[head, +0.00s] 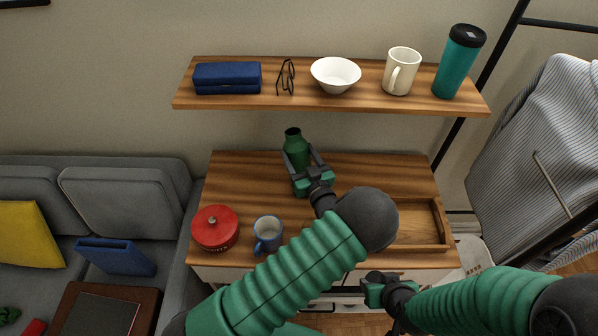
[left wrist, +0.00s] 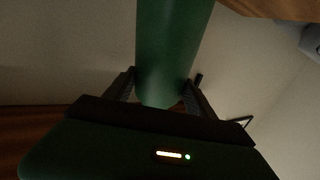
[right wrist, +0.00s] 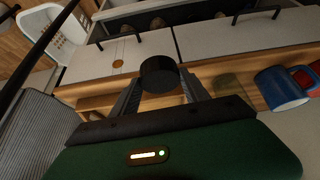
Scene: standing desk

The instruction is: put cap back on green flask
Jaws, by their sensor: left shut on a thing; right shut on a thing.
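The green flask (head: 295,150) stands near the back of the desk in the head view, its dark neck on top and no cap visible on it. My left gripper (head: 300,165) is shut around its body. In the left wrist view the green flask (left wrist: 172,45) rises between the fingers. I cannot tell whether its base touches the desk. My right gripper (head: 352,290) is low at the front of the desk, below the desk edge in the picture. In the right wrist view it is shut on a round black cap (right wrist: 160,74) between its fingertips.
A red pot (head: 215,228) and a blue mug (head: 268,232) stand at the desk's left front. A wooden tray (head: 443,225) lies at the right, partly behind my left arm. The shelf (head: 300,103) above holds a teal tumbler (head: 458,65), white mug (head: 401,70) and bowl (head: 335,74).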

